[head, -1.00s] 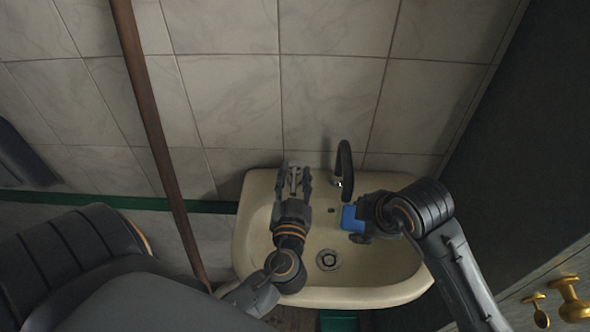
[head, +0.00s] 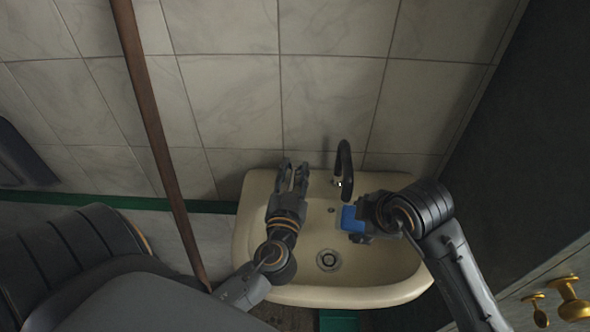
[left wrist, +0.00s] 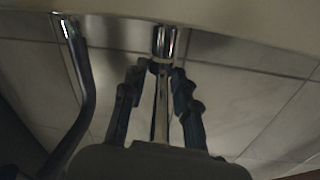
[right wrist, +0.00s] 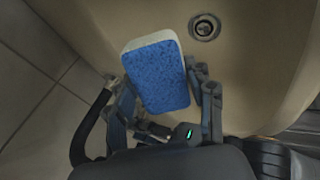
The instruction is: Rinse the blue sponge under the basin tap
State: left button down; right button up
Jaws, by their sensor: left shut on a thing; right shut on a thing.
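The blue sponge (head: 352,219), with a pale layer on one side, is held over the basin (head: 370,290), close to the tap's spout. It fills much of the right wrist view (right wrist: 158,78). My right gripper (head: 366,218) is shut on it. The black curved tap (head: 344,165) rises at the basin's back; it shows at the left of the left wrist view (left wrist: 83,95). My left gripper (head: 293,170) is at the back rim, left of the tap, with its fingers around the slim chrome tap handle (left wrist: 164,42). I cannot make out any water.
The drain (head: 328,260) is open to view in the basin floor. A tiled wall (head: 330,100) stands right behind the basin. A brown pole (head: 160,140) slants down on the left. A dark cabinet side (head: 520,150) and brass knobs (head: 570,299) are at the right.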

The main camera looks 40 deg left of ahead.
aim_at(291, 172)
pick_arm(q)
jog(key=shift+s+a+m+t+h, duration=0.1)
jog(key=shift+m+t+h, duration=0.3)
jog(key=shift+m+h, duration=0.35)
jog(key=shift+s+a+m+t+h, duration=0.1)
jog(key=shift+m+t+h, duration=0.35)
jog(key=shift+h, duration=0.5)
jog(key=c, duration=1.4)
grip_release()
jog(key=shift+r, duration=0.1)
notch_tip(291, 172, up, 10)
jog(key=shift+f, duration=0.1)
